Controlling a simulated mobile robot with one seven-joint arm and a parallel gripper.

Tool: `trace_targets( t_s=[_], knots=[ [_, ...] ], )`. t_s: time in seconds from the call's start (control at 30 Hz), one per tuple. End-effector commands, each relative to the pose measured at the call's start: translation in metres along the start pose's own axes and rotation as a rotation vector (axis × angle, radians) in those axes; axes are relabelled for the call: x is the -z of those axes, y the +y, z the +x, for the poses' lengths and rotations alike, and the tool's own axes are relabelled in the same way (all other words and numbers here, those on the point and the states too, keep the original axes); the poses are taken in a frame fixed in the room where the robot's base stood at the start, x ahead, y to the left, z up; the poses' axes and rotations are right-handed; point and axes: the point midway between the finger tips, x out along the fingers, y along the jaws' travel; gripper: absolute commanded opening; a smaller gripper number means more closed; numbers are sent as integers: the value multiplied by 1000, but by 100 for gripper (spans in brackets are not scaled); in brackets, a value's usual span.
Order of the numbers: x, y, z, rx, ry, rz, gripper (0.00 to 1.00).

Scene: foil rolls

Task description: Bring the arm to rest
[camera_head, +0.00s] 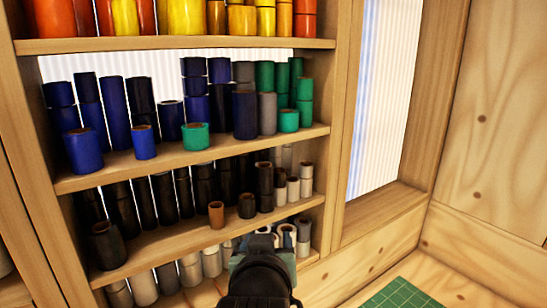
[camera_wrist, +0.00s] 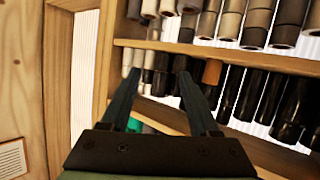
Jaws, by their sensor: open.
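My gripper (camera_head: 268,240) is at the bottom middle of the head view, in front of the lower part of a wooden shelf (camera_head: 205,240) of foil rolls. In the wrist view my gripper (camera_wrist: 160,75) shows two dark fingers spread apart, with nothing held between them. Rolls and a shelf board (camera_wrist: 215,52) show beyond the fingers; the wrist picture looks upside down. A small brown roll (camera_head: 216,214) stands at the front of the black row, and a brown roll also shows beside the right finger in the wrist view (camera_wrist: 212,72). My arm hides part of the lowest row.
Blue rolls (camera_head: 83,150) and green rolls (camera_head: 195,136) stand on the middle shelf, with orange and yellow rolls (camera_head: 185,17) above. Grey rolls (camera_head: 143,288) fill the bottom. A wooden wall (camera_head: 490,130) and a green mat (camera_head: 398,297) lie to the right.

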Motion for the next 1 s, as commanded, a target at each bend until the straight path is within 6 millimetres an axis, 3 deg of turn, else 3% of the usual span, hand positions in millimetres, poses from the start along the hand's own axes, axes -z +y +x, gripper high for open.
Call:
trace_targets(
  t_s=[0.2, 0.37, 0.5, 0.8, 1.0],
  knots=[
    [45, 18, -69, 18, 296, 92, 62],
    [65, 18, -88, 11, 510, 91, 62],
    [85, 21, -124, 0, 721, 90, 62],
    [106, 26, -212, -22, 1114, 89, 62],
    [111, 27, -229, -25, 1171, 88, 62]
  ],
)
